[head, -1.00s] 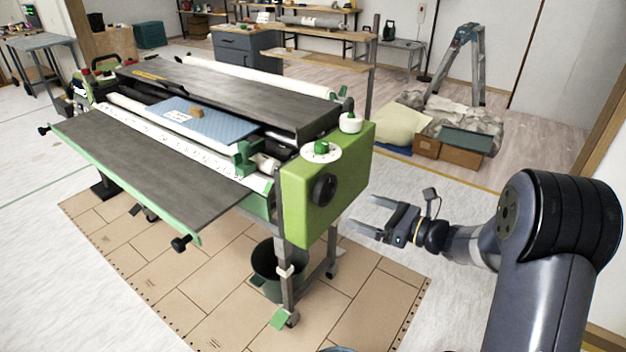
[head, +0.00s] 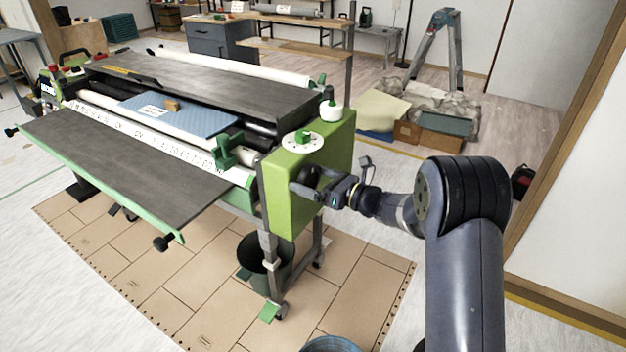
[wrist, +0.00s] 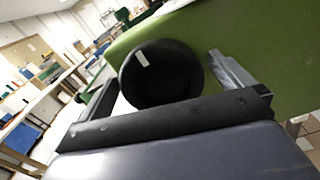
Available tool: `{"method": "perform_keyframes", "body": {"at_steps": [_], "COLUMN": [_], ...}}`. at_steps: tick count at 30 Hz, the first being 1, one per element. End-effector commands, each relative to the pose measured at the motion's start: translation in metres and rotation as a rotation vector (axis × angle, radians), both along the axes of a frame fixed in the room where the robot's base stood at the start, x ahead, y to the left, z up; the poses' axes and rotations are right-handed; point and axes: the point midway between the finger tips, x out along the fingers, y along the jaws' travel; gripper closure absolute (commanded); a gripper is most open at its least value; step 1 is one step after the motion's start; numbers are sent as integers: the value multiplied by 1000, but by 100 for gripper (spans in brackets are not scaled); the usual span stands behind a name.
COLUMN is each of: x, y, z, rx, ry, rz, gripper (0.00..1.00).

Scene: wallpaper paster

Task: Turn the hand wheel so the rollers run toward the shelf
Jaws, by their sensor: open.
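The hand wheel (head: 307,177) is a round black knob on the side of the green end box (head: 290,215) of the pasting machine. In the wrist view the wheel (wrist: 165,78) shows a small white mark near its top left. My gripper (head: 308,189) is at the wheel, partly covering it in the head view. In the wrist view my gripper (wrist: 165,80) is open, with one finger on each side of the wheel. I cannot tell whether either finger touches it. The rollers (head: 150,128) lie along the machine, with a blue patterned sheet (head: 190,122) over them.
A dark grey shelf board (head: 110,180) juts from the machine's near side. White and green dials (head: 303,141) sit on top of the box. A dark bucket (head: 262,262) stands below. Cardboard (head: 200,300) covers the floor. Boxes and a stepladder (head: 437,50) stand behind.

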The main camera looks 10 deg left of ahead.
Motion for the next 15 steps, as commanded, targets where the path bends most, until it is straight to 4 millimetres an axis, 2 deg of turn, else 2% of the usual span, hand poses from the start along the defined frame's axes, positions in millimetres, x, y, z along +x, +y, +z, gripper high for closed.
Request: {"method": "perform_keyframes", "body": {"at_steps": [7, 15], "x": [0, 0], "y": [1, 1], "z": [0, 0], "rx": [0, 0], "ry": [0, 0], "rz": [-1, 0], "gripper": [0, 21]}}
